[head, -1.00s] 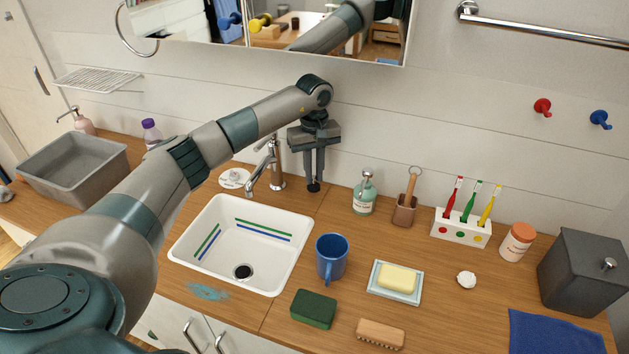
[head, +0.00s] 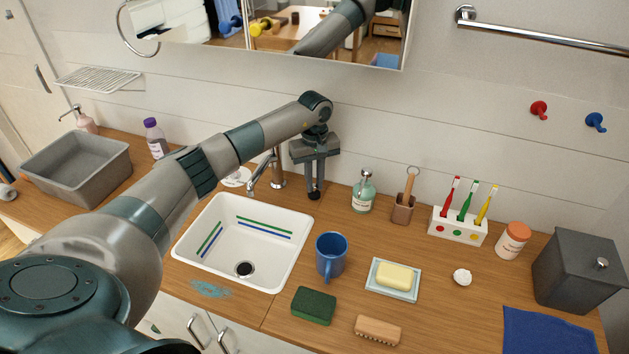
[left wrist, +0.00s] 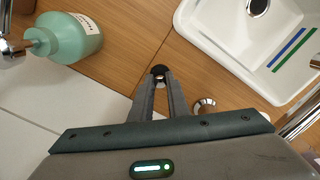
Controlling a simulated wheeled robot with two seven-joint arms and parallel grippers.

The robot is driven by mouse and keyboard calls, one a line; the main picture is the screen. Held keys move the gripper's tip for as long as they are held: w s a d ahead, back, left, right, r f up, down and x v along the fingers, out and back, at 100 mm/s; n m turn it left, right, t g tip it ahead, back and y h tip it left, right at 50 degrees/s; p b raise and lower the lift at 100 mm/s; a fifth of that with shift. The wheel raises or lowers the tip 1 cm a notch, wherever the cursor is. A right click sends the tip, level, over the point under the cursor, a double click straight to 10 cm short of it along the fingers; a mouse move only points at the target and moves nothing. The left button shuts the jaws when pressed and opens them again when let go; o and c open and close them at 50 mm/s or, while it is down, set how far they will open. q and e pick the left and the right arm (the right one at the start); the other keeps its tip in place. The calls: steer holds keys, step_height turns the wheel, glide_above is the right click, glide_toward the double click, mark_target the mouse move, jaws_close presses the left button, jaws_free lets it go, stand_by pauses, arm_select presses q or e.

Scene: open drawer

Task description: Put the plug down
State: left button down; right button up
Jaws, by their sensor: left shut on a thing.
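The plug (head: 314,196) is a small black piece held at the tips of my left gripper (head: 314,188), which points down behind the sink's right back corner. In the left wrist view the plug (left wrist: 159,70) sits between the two fingertips, over the wooden counter (left wrist: 130,45). My left gripper is shut on it. It is at or just above the counter; I cannot tell whether it touches. The white sink (head: 205,219) has an open dark drain (head: 243,269). My right gripper is not in view.
The chrome tap (head: 277,172) stands just left of my left gripper. A green soap bottle (head: 363,196) stands to its right, with a brown holder (head: 403,209) beyond. A blue mug (head: 331,256) stands right of the sink. Bare counter lies between the gripper and the mug.

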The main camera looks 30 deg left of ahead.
mark_target(314, 186)
arm_select(q)
steer(key=shift+f, duration=0.15)
steer(key=c, duration=1.7)
jaws_free()
steer(key=shift+r, duration=0.2)
steer(key=shift+r, duration=0.1)
steer(key=shift+r, duration=0.4)
step_height(314, 186, up, 6)
steer(key=shift+f+b, duration=0.25)
steer(key=shift+b, duration=1)
steer(key=shift+r, duration=0.5)
